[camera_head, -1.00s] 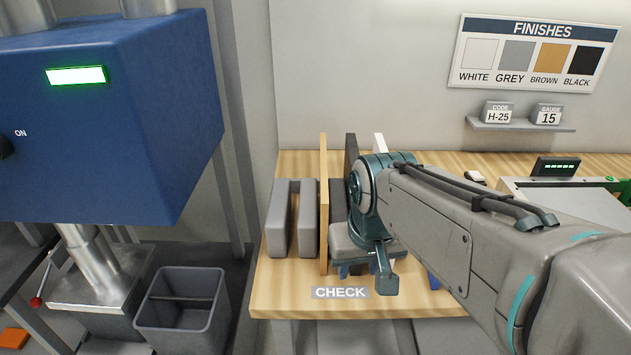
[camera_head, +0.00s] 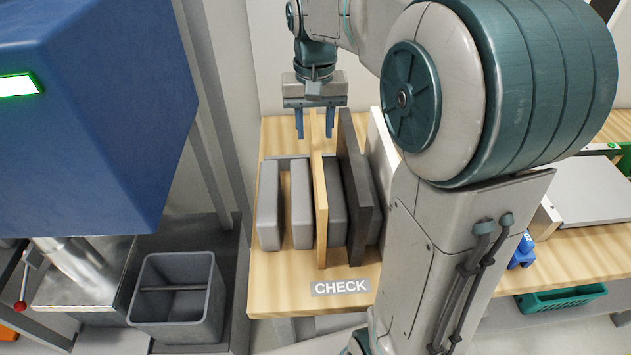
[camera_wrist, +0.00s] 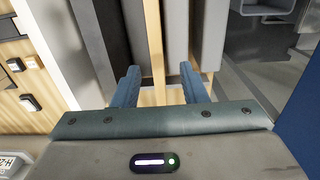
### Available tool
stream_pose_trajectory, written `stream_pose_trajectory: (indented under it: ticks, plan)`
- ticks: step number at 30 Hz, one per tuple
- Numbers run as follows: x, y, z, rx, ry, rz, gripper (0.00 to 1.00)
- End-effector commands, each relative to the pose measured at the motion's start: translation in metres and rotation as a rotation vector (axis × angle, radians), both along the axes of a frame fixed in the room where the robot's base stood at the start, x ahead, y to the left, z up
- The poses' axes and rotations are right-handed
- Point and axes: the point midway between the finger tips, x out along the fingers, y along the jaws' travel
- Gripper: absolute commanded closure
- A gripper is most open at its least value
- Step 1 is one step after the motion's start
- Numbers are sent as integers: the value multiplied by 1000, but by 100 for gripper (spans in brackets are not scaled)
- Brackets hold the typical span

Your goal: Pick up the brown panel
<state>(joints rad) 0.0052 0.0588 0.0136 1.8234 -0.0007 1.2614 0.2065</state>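The brown panel (camera_head: 320,200) stands upright on edge in a rack on the wooden table, between grey divider blocks. My gripper (camera_head: 315,125) points down over the panel's far top end with its two blue fingers spread, one on each side of the panel. In the wrist view my gripper (camera_wrist: 157,90) is open, and the brown panel (camera_wrist: 154,45) runs between the fingers with room on both sides. A dark panel (camera_head: 355,190) and a white panel (camera_head: 378,135) stand to the right of it.
Grey divider blocks (camera_head: 301,205) flank the panels closely. A label reading CHECK (camera_head: 341,288) lies at the table's front. A grey bin (camera_head: 178,300) and a blue machine (camera_head: 90,120) stand to the left. A green basket (camera_head: 562,299) is at the right.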

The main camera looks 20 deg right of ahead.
Motion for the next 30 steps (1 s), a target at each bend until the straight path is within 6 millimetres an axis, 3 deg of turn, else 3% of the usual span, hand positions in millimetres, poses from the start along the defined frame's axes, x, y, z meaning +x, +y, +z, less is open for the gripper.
stream_pose_trajectory:
  ticks: [3,11,21,29,30]
  plan:
    - [0,0,-19,-1,2,0,61]
    - [-2,0,-38,0,1,1,61]
    - [-6,-3,-81,0,1,1,61]
    - [-5,-3,-84,0,-2,2,61]
    - [-5,-3,-84,0,-2,1,72]
